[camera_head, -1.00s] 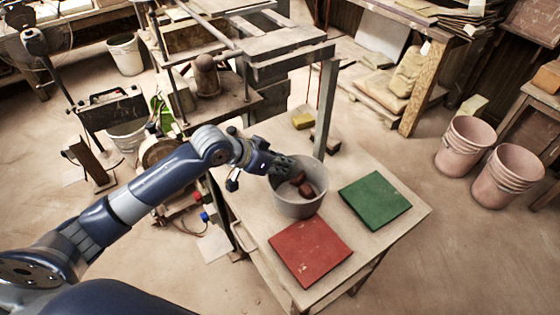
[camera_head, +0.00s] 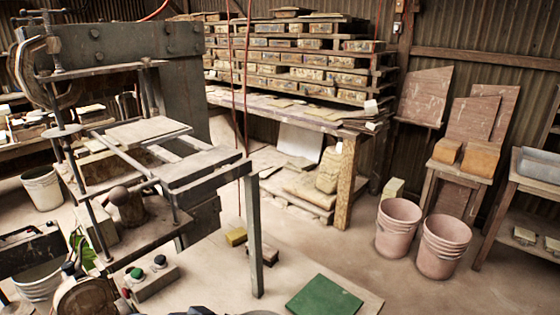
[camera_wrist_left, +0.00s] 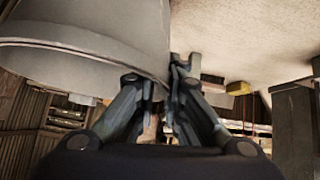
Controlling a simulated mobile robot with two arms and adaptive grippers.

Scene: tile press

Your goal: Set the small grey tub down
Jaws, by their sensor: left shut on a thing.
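The small grey tub (camera_wrist_left: 85,45) fills the upper left of the left wrist view, its rim running down to my fingers. My left gripper (camera_wrist_left: 160,88) is shut on the tub's rim. In the wrist view the pale tabletop (camera_wrist_left: 245,30) shows beside the tub; I cannot tell whether the tub touches it. In the head view the tub and gripper are almost wholly below the bottom edge. My right gripper is in neither view.
A green square mat (camera_head: 325,297) lies on the table's right part. A yellow block (camera_head: 236,237) and a brown block (camera_head: 262,255) lie near the press post (camera_head: 254,235). Pink buckets (camera_head: 398,228) stand on the floor at right. A grey bin (camera_head: 537,165) sits on the right bench.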

